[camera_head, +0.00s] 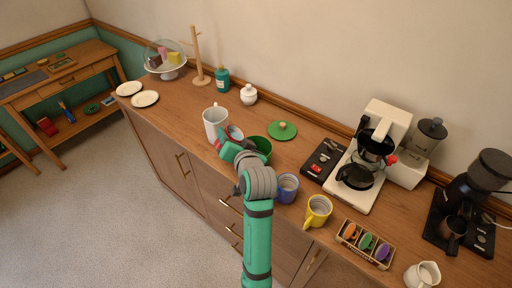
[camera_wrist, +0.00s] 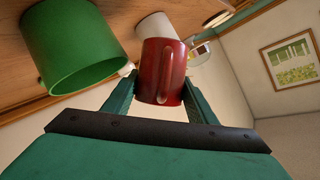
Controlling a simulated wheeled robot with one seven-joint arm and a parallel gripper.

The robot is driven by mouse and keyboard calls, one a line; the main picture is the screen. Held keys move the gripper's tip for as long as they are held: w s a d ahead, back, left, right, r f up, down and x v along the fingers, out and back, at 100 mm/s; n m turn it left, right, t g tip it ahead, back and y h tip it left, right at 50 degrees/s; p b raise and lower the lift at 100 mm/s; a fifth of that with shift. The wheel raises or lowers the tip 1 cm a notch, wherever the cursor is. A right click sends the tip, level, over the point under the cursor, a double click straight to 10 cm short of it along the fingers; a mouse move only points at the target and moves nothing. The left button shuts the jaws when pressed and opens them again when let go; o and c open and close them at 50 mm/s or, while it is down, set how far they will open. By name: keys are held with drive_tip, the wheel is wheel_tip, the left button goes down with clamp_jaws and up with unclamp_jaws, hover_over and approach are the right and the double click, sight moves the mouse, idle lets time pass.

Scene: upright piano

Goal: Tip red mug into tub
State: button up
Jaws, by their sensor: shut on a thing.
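The red mug (camera_wrist: 163,72) is held between the two fingers of my gripper (camera_wrist: 160,92), with its handle facing the wrist camera. In the head view my gripper (camera_head: 229,147) largely hides the red mug (camera_head: 219,139); its pale inside shows just past the fingers. I cannot tell whether anything is in it. The green tub (camera_wrist: 72,48) stands on the counter beside the mug, apart from it in the wrist view. In the head view the tub (camera_head: 262,146) is just right of my gripper, partly hidden by my arm.
A white jug (camera_head: 214,120) stands close left of the red mug. A green lid (camera_head: 282,131) lies behind the tub. A blue mug (camera_head: 288,188) and yellow mug (camera_head: 318,210) stand to the right. A coffee machine (camera_head: 384,145) is farther right. The counter (camera_head: 182,113) left of the jug is clear.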

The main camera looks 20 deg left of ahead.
sight(242, 134)
drive_tip(key=shift+w+d+r+m+y, duration=0.15)
drive_tip(key=shift+d+r+m+y, duration=0.15)
drive_tip(key=shift+m, duration=0.1)
drive_tip(key=shift+m, duration=0.3)
drive_tip(key=shift+w+d+r+m+y, duration=0.15)
drive_tip(key=shift+r+m+y, duration=0.15)
drive_tip(key=shift+m+y, duration=0.3)
drive_tip(key=shift+d+r+m+y, duration=0.15)
drive_tip(key=shift+r+m+y, duration=0.2)
drive_tip(key=shift+m, duration=0.35)
idle(1.3)
drive_tip(key=shift+d+f+m+y, duration=0.15)
drive_tip(key=shift+f+m+y, duration=0.2)
drive_tip(key=shift+f+m, duration=0.3)
idle(0.6)
drive_tip(key=shift+w+d+r+m+y, duration=0.15)
drive_tip(key=shift+w+d+r+m, duration=0.1)
drive_tip(key=shift+d+m, duration=0.2)
drive_tip(key=shift+w+d+r+m+y, duration=0.1)
drive_tip(key=shift+w+d+m+y, duration=0.15)
drive_tip(key=shift+d, duration=0.2)
idle(0.4)
drive_tip(key=shift+d+r+m+t, duration=0.2)
drive_tip(key=shift+m+t, duration=0.2)
drive_tip(key=shift+m, duration=0.45)
drive_tip(key=shift+s+a+f+n, duration=0.1)
drive_tip(key=shift+a+f+n, duration=0.2)
drive_tip(key=shift+n, duration=0.6)
